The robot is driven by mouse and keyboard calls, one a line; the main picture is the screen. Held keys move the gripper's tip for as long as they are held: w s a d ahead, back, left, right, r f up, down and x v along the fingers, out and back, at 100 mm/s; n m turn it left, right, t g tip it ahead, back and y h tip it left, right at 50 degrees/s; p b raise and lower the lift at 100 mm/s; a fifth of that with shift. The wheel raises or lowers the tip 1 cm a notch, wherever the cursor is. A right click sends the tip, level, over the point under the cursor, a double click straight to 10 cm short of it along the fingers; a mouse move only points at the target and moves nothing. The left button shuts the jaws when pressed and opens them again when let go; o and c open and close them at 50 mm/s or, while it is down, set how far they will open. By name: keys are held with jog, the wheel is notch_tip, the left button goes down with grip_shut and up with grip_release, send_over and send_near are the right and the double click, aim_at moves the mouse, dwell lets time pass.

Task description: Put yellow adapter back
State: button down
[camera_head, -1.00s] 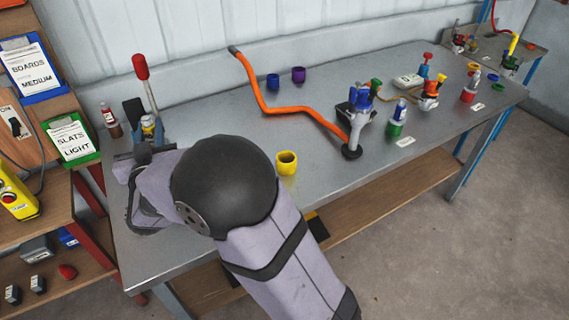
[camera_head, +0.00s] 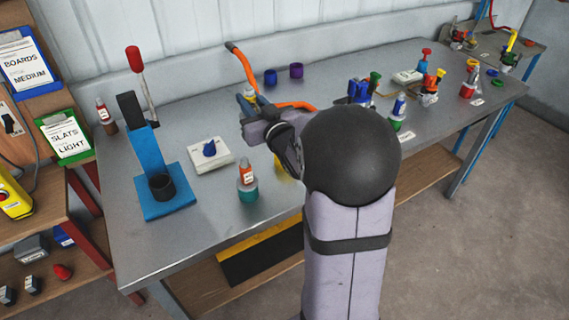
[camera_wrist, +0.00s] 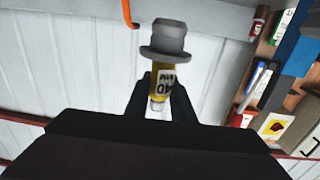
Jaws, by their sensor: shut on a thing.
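The yellow adapter, a small open cup, stands on the grey bench (camera_head: 215,110). In the head view my arm hides most of it, leaving a yellow sliver (camera_head: 282,173). My gripper (camera_wrist: 160,95) is shut on a small bottle (camera_wrist: 160,72) with a yellow body, a white label and a wide grey flanged piece at one end. In the head view the held bottle (camera_head: 249,94) is partly visible above the bench, left of my wrist and beyond the adapter. The fingertips are largely hidden there.
A blue press stand (camera_head: 150,205) with a black cup and red-handled lever is at left. An orange arm (camera_head: 240,66), blue cup (camera_head: 270,77) and purple cup (camera_head: 296,70) are behind.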

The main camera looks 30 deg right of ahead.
jog(key=s+d+f, duration=0.1)
jog(key=s+d, duration=0.3)
jog(key=d, duration=0.3)
notch_tip(320, 180, down, 10)
jog(key=shift+s+d+f+h+b, duration=0.2)
jog(key=shift+h+b, duration=0.1)
jog(key=shift+b, duration=0.15)
jog(key=shift+f, duration=0.1)
dwell(0.4)
jog(key=shift+f+b, duration=0.35)
jog(key=shift+b, duration=0.15)
jog(key=c, duration=1.5)
grip_release()
